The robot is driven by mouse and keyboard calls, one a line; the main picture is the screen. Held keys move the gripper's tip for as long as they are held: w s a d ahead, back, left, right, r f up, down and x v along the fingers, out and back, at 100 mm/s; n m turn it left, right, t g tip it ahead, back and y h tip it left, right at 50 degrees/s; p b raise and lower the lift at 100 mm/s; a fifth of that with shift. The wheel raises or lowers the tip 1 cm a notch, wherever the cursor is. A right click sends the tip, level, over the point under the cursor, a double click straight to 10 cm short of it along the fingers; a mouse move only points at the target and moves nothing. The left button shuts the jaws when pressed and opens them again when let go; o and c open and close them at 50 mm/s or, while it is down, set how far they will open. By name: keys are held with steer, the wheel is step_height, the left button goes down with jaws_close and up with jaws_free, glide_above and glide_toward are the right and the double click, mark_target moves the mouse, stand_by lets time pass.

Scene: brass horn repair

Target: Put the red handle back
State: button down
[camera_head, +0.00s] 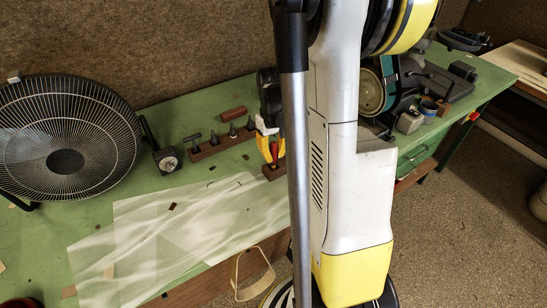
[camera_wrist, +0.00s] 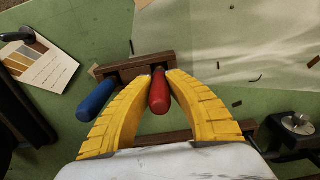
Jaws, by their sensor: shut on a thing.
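A red handle (camera_wrist: 159,93) stands between the two yellow fingers of my gripper (camera_wrist: 157,80), which are shut on it in the wrist view. Its far end is over or at the small brown wooden rack (camera_wrist: 130,67); I cannot tell whether it sits in it. A blue handle (camera_wrist: 96,99) is at the rack just left of my left finger. In the head view, the red handle (camera_head: 274,152) shows upright beside my yellow finger (camera_head: 265,147), above the rack (camera_head: 273,173). My arm hides what lies to the right of it there.
A longer wooden rack (camera_head: 207,150) with several dark pieces stands close by, near a brown block (camera_head: 233,113). A fan (camera_head: 66,145) stands at the left. A translucent sheet (camera_head: 170,230) covers the front of the green bench. A grinder (camera_head: 375,90) and a blue cup (camera_head: 428,110) are at the right.

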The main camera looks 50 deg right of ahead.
steer(key=shift+f, duration=0.15)
steer(key=shift+f, duration=0.15)
steer(key=c, duration=1.4)
jaws_free()
step_height(320, 180, up, 12)
steer(key=p, duration=0.3)
steer(key=shift+r+p, duration=0.2)
steer(key=shift+p, duration=0.2)
steer(key=shift+a+r, duration=0.2)
steer(key=shift+a, duration=0.15)
steer(key=s+a+r+n+t, duration=0.1)
steer(key=s+a+r+t, duration=0.1)
steer(key=a, duration=0.6)
steer(key=s+a+r+n+t, duration=0.1)
steer(key=a+r+t, duration=0.1)
steer(key=a, duration=0.6)
steer(key=s+a+r+t, duration=0.2)
steer(key=a+r+t, duration=0.1)
steer(key=a, duration=0.5)
steer(key=shift+s+a+n, duration=0.3)
steer(key=shift+a+n, duration=0.1)
